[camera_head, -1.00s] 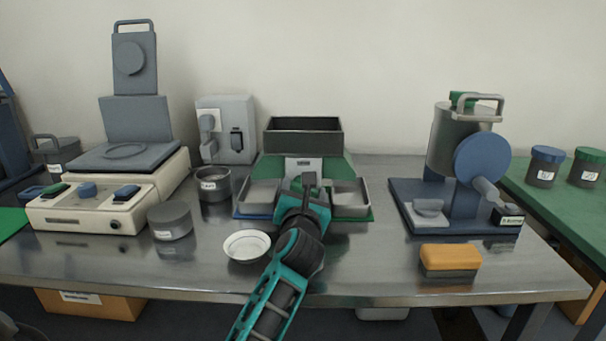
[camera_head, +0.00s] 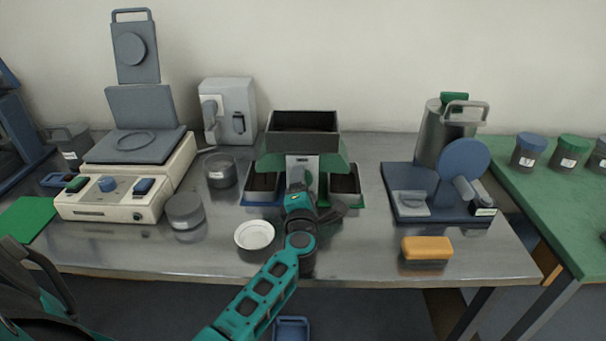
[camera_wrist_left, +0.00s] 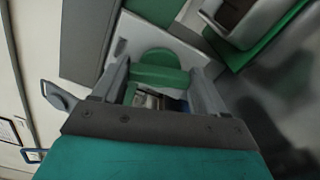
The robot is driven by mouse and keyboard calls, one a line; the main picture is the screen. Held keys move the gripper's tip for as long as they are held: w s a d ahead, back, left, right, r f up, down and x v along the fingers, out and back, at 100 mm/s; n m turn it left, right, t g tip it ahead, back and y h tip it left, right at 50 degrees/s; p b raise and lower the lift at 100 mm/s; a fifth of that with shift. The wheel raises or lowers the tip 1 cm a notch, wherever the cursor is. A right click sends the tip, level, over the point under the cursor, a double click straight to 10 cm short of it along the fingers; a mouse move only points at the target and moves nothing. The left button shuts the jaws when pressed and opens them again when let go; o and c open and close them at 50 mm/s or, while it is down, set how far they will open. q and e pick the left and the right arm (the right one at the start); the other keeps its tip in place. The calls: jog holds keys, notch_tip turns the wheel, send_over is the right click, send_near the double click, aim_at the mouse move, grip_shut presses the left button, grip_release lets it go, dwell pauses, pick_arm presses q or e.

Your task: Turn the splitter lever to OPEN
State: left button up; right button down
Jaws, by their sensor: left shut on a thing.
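The splitter stands mid-table, with a dark open hopper (camera_head: 303,122) on a green body (camera_head: 268,160) and a pale front plate (camera_head: 303,162). My left gripper (camera_head: 299,182) is at this plate. In the left wrist view my left gripper (camera_wrist_left: 160,82) is shut on the green lever (camera_wrist_left: 158,74), its fingers on either side of it in front of the pale plate. In the head view the gripper hides the lever, so I cannot read its setting. My right gripper is not in view.
Catch pans (camera_head: 344,184) stand at the splitter's sides. A white dish (camera_head: 254,235) and a grey jar (camera_head: 185,211) are to its left. An orange-topped block (camera_head: 426,248) and a blue-grey device (camera_head: 440,180) are to its right. Bare table lies between.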

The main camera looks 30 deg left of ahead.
pick_arm(q)
jog(key=shift+m+p, duration=1.3)
jog(key=shift+m, duration=0.4)
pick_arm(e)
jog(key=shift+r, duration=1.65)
pick_arm(q)
jog(key=o, duration=1.1)
jog(key=shift+c, duration=0.2)
